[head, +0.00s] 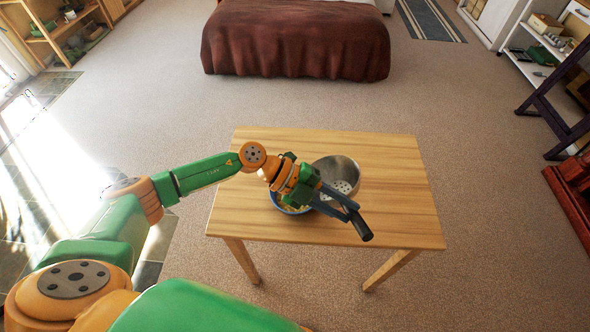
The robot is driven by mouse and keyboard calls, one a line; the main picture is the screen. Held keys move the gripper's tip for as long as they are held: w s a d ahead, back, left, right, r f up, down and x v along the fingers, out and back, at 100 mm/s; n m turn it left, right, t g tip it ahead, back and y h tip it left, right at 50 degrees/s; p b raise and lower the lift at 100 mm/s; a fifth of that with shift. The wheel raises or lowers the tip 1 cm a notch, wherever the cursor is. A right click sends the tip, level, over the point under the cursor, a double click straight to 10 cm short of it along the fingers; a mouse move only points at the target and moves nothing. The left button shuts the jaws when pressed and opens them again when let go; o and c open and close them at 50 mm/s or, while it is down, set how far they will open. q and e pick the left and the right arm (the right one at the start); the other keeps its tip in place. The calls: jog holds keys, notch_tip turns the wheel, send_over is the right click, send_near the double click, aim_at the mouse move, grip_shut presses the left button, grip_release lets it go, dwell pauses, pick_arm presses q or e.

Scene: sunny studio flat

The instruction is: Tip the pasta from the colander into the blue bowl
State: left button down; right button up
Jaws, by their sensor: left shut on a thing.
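The steel colander (341,168) is at the middle of the wooden table, its perforated inside showing; I see no pasta in the visible part. Its dark handle (362,228) points toward the front. My left gripper (352,208) is shut on this handle. The blue bowl (276,203) is left of the colander and mostly hidden under my left gripper and wrist. Some pale yellowish stuff, perhaps pasta, shows in the bowl, but too little to be sure. I cannot tell how far the colander is tilted or lifted. My right gripper is out of view.
The wooden table (400,190) is otherwise bare, with free room on its right and back. A bed with a brown cover (295,40) stands beyond it. Shelves (540,70) and a dark purple wooden frame (552,115) are at the right. Carpet surrounds the table.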

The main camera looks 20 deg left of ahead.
pick_arm(q)
jog(key=d+f+y+b, duration=0.1)
jog(key=d+f+y, duration=0.3)
jog(key=d+f, duration=0.1)
jog(key=s+d+r, duration=0.1)
jog(key=d+r, duration=0.4)
jog(key=d, duration=0.1)
jog(key=shift+a, duration=0.1)
